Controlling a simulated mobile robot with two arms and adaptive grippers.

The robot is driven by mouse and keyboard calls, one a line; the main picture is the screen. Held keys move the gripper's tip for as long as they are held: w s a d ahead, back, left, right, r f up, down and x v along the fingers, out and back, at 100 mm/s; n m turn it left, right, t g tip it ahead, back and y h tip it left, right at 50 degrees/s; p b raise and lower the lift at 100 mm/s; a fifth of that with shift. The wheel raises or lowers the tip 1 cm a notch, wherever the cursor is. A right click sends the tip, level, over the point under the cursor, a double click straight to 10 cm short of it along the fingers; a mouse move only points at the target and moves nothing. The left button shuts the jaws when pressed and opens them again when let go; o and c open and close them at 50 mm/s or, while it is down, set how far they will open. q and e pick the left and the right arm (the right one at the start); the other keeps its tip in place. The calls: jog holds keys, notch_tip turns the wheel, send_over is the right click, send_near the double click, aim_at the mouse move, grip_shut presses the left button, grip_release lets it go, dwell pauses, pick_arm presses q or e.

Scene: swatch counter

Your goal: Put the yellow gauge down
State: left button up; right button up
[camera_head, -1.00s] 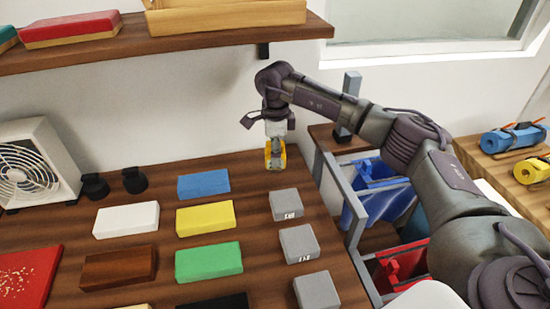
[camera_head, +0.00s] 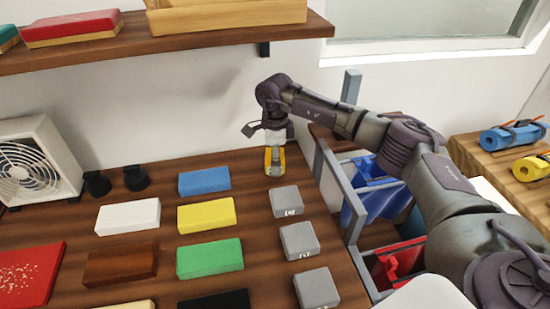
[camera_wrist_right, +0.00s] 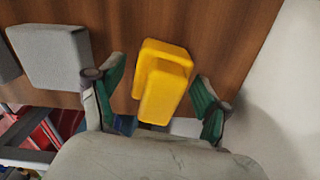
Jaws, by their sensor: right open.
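The yellow gauge (camera_wrist_right: 163,82) is a small stepped block. In the right wrist view it sits between the two fingers of my right gripper (camera_wrist_right: 158,88), with a gap on each side. My right gripper is open and points down over the gauge. In the head view my right gripper (camera_head: 275,152) and the gauge (camera_head: 268,161) are at the back right of the wooden counter (camera_head: 240,183), behind the grey blocks. The gauge appears to rest on the counter; the fingers partly hide it there. My left gripper is not in view.
Grey blocks (camera_head: 286,201) stand in a column in front of the gauge. Blue (camera_head: 204,181), yellow (camera_head: 206,215) and green (camera_head: 209,258) blocks lie to its left. The wall (camera_head: 170,120) is close behind. Bins (camera_head: 380,195) are beyond the counter's right edge.

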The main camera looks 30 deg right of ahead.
jog(key=shift+r+b, duration=0.5)
jog(key=shift+r, duration=3.45)
